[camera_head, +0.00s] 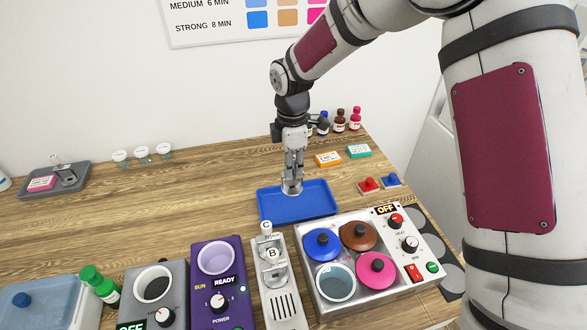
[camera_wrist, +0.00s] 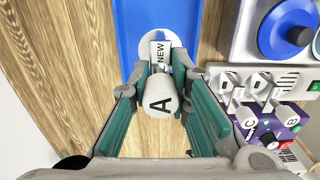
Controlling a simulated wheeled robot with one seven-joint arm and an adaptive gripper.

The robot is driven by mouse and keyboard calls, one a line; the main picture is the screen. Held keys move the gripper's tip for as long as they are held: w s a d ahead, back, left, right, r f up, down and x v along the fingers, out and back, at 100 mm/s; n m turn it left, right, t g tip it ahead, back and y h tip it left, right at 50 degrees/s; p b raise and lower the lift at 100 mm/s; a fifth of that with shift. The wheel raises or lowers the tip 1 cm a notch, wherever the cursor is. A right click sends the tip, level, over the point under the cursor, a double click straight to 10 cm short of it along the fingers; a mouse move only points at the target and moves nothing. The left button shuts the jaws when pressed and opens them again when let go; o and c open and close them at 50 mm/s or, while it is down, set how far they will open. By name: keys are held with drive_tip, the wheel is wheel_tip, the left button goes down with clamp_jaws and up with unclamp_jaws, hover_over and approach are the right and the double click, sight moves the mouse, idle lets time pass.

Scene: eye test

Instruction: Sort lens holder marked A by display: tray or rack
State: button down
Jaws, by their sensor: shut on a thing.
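My gripper (camera_head: 293,172) is over the blue tray (camera_head: 310,208), shut on the lens holder marked A (camera_wrist: 157,100). In the wrist view, the pale holder sits between the teal finger pads (camera_wrist: 163,112), with a label reading NEW and a round pale end over the blue tray (camera_wrist: 132,30). In the head view the holder's round end (camera_head: 291,189) shows below the fingers; I cannot tell if it touches the tray. The grey rack (camera_head: 284,300) holds holders C (camera_head: 266,228) and B (camera_head: 272,253). The purple device's display (camera_head: 224,285) reads READY.
A steel unit with coloured lids (camera_head: 376,268) stands right of the rack; its display (camera_head: 386,209) reads OFF. A grey device (camera_head: 157,290) stands left of the purple one. Small bottles (camera_head: 340,121) and boxes (camera_head: 328,159) are behind the tray.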

sight(296, 186)
drive_tip(key=shift+w+d+f, duration=0.15)
drive_tip(key=shift+w+d, duration=0.2)
drive_tip(key=shift+d, duration=0.15)
drive_tip(key=shift+f, duration=0.25)
drive_tip(key=shift+f+b, duration=0.9)
drive_tip(key=shift+f, duration=2.4)
drive_tip(key=shift+f, duration=0.25)
drive_tip(key=c, duration=1.1)
unclamp_jaws()
drive_tip(key=shift+r+p, duration=0.35)
drive_tip(key=shift+r, duration=2.65)
